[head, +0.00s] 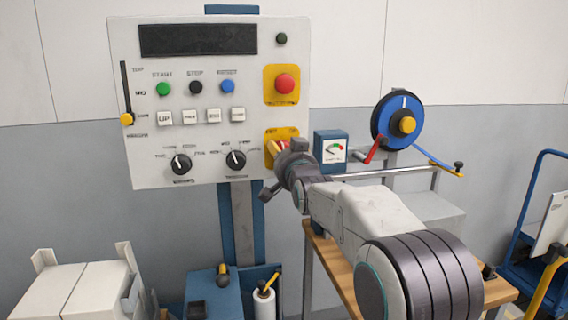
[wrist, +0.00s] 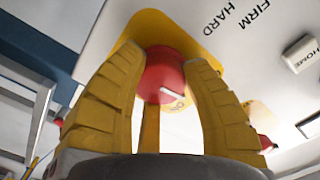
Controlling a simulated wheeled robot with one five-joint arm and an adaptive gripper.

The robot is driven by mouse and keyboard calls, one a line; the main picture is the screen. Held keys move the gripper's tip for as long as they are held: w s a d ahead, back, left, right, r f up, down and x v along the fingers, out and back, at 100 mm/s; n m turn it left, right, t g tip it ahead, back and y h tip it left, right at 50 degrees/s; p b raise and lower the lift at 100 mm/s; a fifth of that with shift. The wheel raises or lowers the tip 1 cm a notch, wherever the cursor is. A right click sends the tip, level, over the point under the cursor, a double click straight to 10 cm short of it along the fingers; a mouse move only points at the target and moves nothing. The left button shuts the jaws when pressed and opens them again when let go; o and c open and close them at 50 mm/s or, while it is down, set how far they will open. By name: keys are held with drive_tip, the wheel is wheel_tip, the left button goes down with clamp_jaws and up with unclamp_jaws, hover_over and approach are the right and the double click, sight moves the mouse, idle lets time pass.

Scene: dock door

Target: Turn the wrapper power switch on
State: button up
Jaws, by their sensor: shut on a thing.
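The wrapper power switch is a red round knob (wrist: 162,70) on a yellow plate (wrist: 150,28), seen in the wrist view with a short white mark on its face. A partly hidden label lies near that mark; I cannot read it fully. In the head view the yellow plate (head: 282,133) is at the control panel's lower right, and my gripper hides most of the knob. My gripper (wrist: 168,66) is shut on the knob, one yellow finger on each side; in the head view the gripper (head: 280,148) reaches the panel from the right.
The control panel (head: 120,165) carries buttons, two black dials, a slider and a red stop button (head: 285,83) above the switch. Right of it are a gauge box (head: 333,152), a blue reel (head: 388,128) and a wooden bench (head: 335,262). White boxes (head: 75,290) stand at lower left.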

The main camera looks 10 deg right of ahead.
drive_tip(key=m+b, duration=0.2)
drive_tip(key=m, duration=0.3)
drive_tip(key=shift+m+b, duration=0.3)
drive_tip(key=shift+b, duration=0.1)
drive_tip(key=m+b, duration=0.1)
drive_tip(key=m, duration=0.3)
drive_tip(key=shift+r+m, duration=0.15)
drive_tip(key=shift+m, duration=0.25)
drive_tip(key=shift+b, duration=0.3)
drive_tip(key=o, duration=1.2)
drive_tip(key=shift+w, duration=0.1)
drive_tip(key=shift+s, duration=6.05)
